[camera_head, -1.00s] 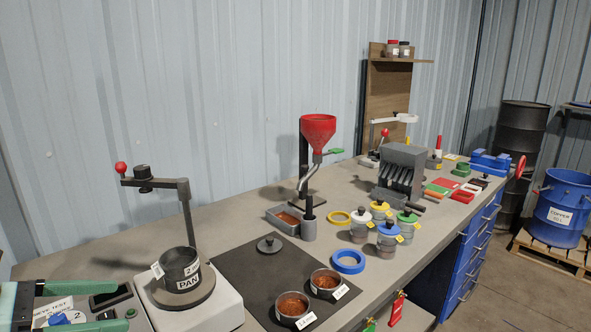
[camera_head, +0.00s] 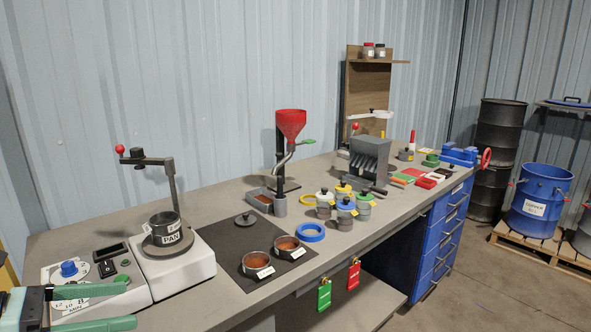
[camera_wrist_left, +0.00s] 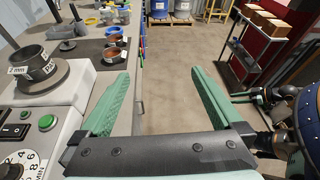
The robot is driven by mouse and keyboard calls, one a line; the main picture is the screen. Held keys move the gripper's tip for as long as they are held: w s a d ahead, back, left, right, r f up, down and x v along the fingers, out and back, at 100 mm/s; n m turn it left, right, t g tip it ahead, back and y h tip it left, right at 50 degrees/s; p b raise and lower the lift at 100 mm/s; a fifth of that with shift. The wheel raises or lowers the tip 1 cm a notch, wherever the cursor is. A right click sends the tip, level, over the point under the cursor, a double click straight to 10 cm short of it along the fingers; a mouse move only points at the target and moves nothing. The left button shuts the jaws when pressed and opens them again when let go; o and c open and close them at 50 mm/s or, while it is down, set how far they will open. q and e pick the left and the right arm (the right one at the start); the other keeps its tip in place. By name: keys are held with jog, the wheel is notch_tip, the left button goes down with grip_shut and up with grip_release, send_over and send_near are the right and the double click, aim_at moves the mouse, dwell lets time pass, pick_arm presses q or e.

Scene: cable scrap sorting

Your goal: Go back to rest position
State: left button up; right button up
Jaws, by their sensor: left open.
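My left gripper (camera_head: 132,305) has pale green fingers and comes in at the bottom left corner of the head view, in front of the bench's near left end. In the left wrist view (camera_wrist_left: 160,75) its fingers are wide apart with nothing between them, over the floor beside the bench edge. What seems to be my right gripper (camera_wrist_left: 258,97), partly seen with greenish fingers, is at the right of the left wrist view; its jaw state is unclear. It does not show in the head view.
The grey bench (camera_head: 225,295) runs along the wall. Near my left gripper stand a control box (camera_head: 95,285) and a white machine with a pan (camera_head: 165,228). Two copper-filled bowls sit on a black mat (camera_head: 228,262). Floor (camera_head: 445,290) to the right is clear before a blue drum (camera_head: 540,200).

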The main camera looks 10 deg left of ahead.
pick_arm(q)
jog(key=w+f+n+t+y+p, duration=0.3)
jog(key=f+n, duration=0.5)
jog(key=n, duration=0.8)
jog(key=w+f+n+t+y+p, duration=0.1)
jog(key=f+n+t+y, duration=0.5)
jog(key=n, duration=0.9)
jog(key=s+d+f+n+g, duration=0.3)
jog(key=s+d+f, duration=0.1)
jog(key=f, duration=0.3)
jog(key=s+d+f+n+g+p, duration=0.1)
jog(key=s+d+f+n+g, duration=0.2)
jog(key=f, duration=0.4)
jog(key=s+d+f+n+g+h+p, duration=0.1)
jog(key=s+d+f+n+g, duration=0.3)
jog(key=s+d+f+n, duration=0.1)
notch_tip(320, 180, down, 2)
jog(key=shift+s+d+f, duration=0.1)
jog(key=shift+s+d, duration=0.5)
jog(key=shift+d, duration=0.5)
